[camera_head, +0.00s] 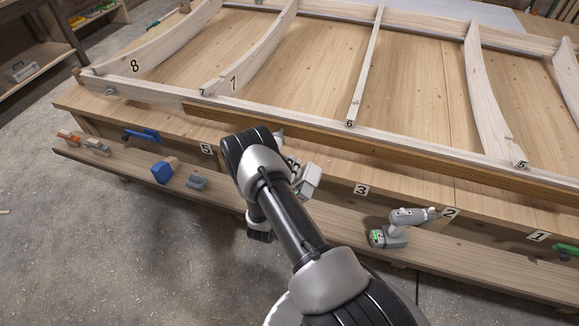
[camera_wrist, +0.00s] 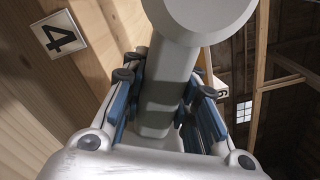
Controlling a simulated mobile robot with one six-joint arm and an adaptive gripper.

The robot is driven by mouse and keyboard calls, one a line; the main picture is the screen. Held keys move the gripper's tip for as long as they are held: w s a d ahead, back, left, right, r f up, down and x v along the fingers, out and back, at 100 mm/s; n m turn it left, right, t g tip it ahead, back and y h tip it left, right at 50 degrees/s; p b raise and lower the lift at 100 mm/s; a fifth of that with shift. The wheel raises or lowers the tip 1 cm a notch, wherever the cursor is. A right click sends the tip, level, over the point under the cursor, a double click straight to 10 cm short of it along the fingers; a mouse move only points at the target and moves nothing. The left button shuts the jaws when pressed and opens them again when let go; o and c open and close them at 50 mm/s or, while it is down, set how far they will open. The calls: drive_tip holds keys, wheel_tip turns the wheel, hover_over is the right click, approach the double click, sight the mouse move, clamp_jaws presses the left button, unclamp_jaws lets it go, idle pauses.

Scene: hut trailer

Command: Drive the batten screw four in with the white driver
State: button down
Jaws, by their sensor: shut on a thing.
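My gripper (camera_wrist: 166,88) is shut on the white driver (camera_wrist: 180,65). In the wrist view its blue-padded fingers lie on both sides of the pale grey-white handle, and the driver's rounded end fills the top of the picture. In the head view the driver's pale body (camera_head: 309,180) shows just right of my arm's end, close to the bench front. The brown batten (camera_head: 420,156) runs along the front of the white frame. The number 4 plate (camera_wrist: 59,34) is at the left of the wrist view, on the wood. Batten screw four and the driver's tip cannot be made out.
Left on that shelf are a blue block (camera_head: 163,172), a grey tool (camera_head: 197,181) and clamps (camera_head: 142,135). The bench top bears a white ribbed frame (camera_head: 480,85).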

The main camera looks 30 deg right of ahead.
sight(305, 180)
drive_tip(key=shift+w+r, duration=0.1)
drive_tip(key=shift+r, duration=0.05)
drive_tip(key=shift+p+v, duration=0.35)
drive_tip(key=shift+v, duration=1.15)
drive_tip(key=s, duration=0.2)
drive_tip(key=s+p, duration=0.1)
drive_tip(key=s, duration=0.2)
drive_tip(key=s+d+p, duration=0.1)
drive_tip(key=s, duration=0.2)
drive_tip(key=shift+d, duration=0.15)
drive_tip(key=w+a+r+n+t+y, duration=0.3)
drive_tip(key=a+r+n+t+y, duration=0.1)
drive_tip(key=a+r, duration=1.7)
drive_tip(key=shift+a+n+t+y, duration=0.3)
drive_tip(key=shift+a+t+y, duration=0.15)
drive_tip(key=shift+y, duration=0.25)
drive_tip(key=shift+w, duration=0.1)
